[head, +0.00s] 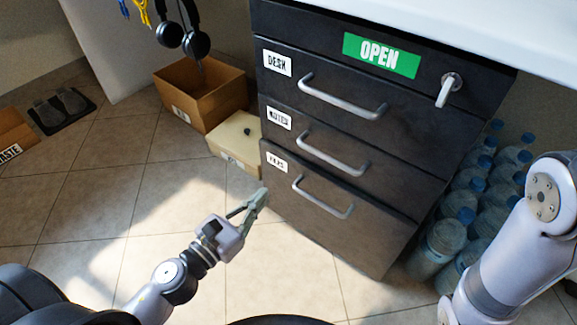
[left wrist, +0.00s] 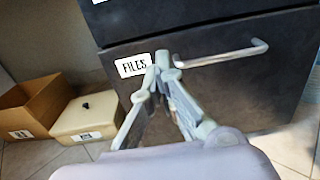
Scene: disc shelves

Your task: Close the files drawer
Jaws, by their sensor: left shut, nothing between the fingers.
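The files drawer (head: 320,216) is the bottom drawer of a dark cabinet, with a silver bar handle (head: 322,200) and a white label. Its front looks nearly in line with the drawers above, perhaps slightly forward; I cannot tell exactly. In the left wrist view the label on the drawer (left wrist: 225,88) reads FILES. My left gripper (head: 261,197) is shut and empty, in front of the drawer's left end; its fingertips (left wrist: 165,66) show beside the label, left of the handle. I cannot tell whether they touch the front. My right arm shows at the right; its gripper is out of view.
Two drawers, the upper labelled DESK (head: 277,63), sit above, with a key lock (head: 448,89) and a green OPEN sign (head: 381,55). A cardboard box (head: 200,97) and cream box (head: 232,148) stand left. Water bottles (head: 437,248) stand right. Floor in front is clear.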

